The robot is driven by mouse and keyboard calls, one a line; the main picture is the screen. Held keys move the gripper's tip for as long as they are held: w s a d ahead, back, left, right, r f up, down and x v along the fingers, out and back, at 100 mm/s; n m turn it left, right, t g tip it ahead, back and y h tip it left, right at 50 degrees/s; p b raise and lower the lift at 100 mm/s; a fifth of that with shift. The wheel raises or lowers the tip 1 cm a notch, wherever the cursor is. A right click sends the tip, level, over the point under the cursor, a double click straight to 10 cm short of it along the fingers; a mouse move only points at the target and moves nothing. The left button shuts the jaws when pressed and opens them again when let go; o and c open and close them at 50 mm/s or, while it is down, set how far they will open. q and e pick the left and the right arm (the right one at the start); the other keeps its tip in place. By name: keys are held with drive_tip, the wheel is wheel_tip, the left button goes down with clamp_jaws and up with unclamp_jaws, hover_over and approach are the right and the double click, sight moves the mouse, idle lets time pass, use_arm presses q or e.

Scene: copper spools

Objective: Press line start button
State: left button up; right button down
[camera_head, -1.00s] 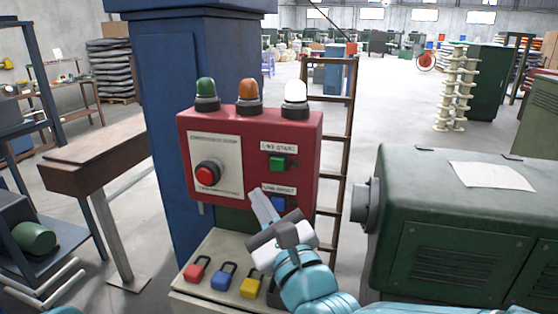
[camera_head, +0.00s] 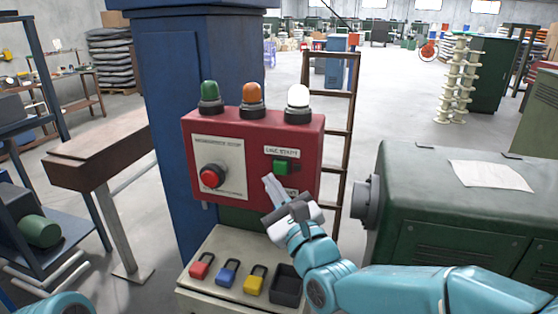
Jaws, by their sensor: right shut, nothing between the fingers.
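A red control box (camera_head: 228,135) stands in front of a blue column. The green line start button (camera_head: 281,168) is at its upper right, under a white "LINE START" label (camera_head: 282,151). My right gripper (camera_head: 269,181) is shut and empty. In the picture its fingertips are just below and left of the green button; I cannot tell how far in front of the panel they are. The gripper covers the lower right of the box, where the blue button is hidden. My left gripper is out of view.
A large red button (camera_head: 212,175) sits on the box's left plate. Green, orange and white lamps stand on top. Red, blue and yellow padlocks (camera_head: 228,274) and a dark tray (camera_head: 287,286) lie on the ledge below. A green machine (camera_head: 460,195) stands close on the right.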

sight(280, 167)
drive_tip(key=shift+w+d, duration=0.2)
drive_tip(key=shift+w, duration=0.35)
drive_tip(key=shift+w+d, duration=0.2)
drive_tip(key=shift+w, duration=0.3)
idle(1.3)
drive_tip(key=shift+w+d+b, duration=0.15)
drive_tip(key=shift+w+b, duration=0.25)
drive_tip(key=shift+b, duration=0.3)
